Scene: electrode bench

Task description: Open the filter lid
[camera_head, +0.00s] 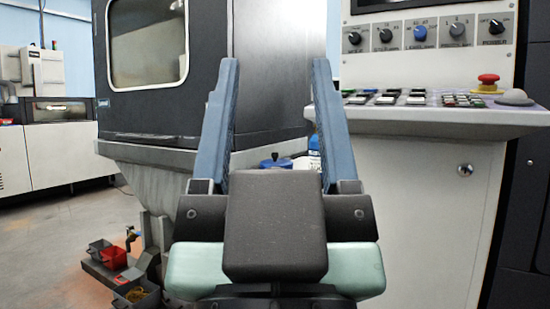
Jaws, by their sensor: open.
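My gripper (275,68) is in the middle of the view, with its two long blue fingers upright and wide apart. Nothing is between the fingertips. Behind the gripper, low between the fingers, a small thing with a blue top (277,162) shows in part; my gripper's body hides its lower side. I cannot tell whether this is the filter lid. No other thing that I can clearly make out as a filter or its lid is in view.
A dark machine cabinet (165,110) with a window stands behind on the left. A control console (440,118) with knobs, buttons and a red stop button (488,79) stands on the right. Red and grey bins (114,257) sit low at left. Open floor (50,240) lies farther left.

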